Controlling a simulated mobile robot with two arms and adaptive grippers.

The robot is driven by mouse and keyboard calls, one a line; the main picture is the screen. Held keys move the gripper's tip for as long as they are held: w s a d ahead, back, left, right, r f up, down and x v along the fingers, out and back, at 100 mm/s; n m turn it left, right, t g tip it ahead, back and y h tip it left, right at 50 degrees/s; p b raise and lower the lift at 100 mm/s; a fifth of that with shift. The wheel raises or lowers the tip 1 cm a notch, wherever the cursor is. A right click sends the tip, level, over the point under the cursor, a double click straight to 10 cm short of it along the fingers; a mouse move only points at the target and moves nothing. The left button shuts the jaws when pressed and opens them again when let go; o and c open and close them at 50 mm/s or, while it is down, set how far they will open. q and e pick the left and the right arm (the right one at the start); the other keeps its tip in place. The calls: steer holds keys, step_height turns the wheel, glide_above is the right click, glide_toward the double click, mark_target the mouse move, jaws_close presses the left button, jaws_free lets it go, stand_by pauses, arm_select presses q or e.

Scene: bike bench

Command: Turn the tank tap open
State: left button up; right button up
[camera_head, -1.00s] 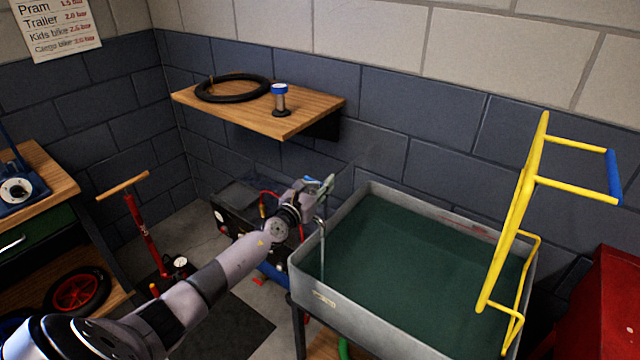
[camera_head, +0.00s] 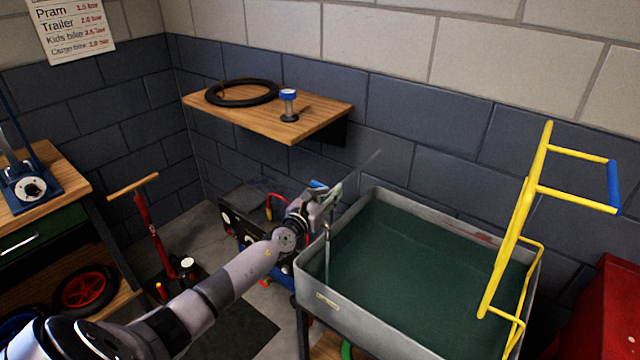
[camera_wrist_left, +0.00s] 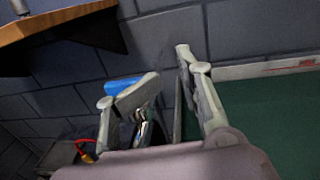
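The tank (camera_head: 345,302) is a grey metal basin with dark green inside, at the right of the head view. The tap's thin metal spout (camera_head: 327,250) hangs over its left rim. The tap's blue handle (camera_head: 317,184) shows right at my left gripper (camera_head: 326,193). In the left wrist view the blue handle (camera_wrist_left: 122,88) lies behind and beside the left finger, and shiny metal shows below it. The fingers of my left gripper (camera_wrist_left: 168,88) stand apart, with nothing clearly held between them. Whether a finger touches the handle cannot be told. My right gripper is not in view.
A wooden shelf (camera_head: 225,118) with a black tyre (camera_head: 242,93) and a blue-topped canister (camera_head: 288,104) is on the wall behind. A yellow frame (camera_head: 522,220) stands over the tank's right side. A red floor pump (camera_head: 150,230) stands at left.

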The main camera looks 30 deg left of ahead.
arm_select(q)
steer(key=d+p, duration=0.6)
steer(key=d, duration=1.2)
steer(key=shift+s+d, duration=0.3)
steer(key=shift+s, duration=0.15)
stand_by(0.5)
stand_by(0.3)
steer(key=s, duration=1.2)
steer(key=shift+d, duration=0.25)
steer(key=shift+o, duration=0.4)
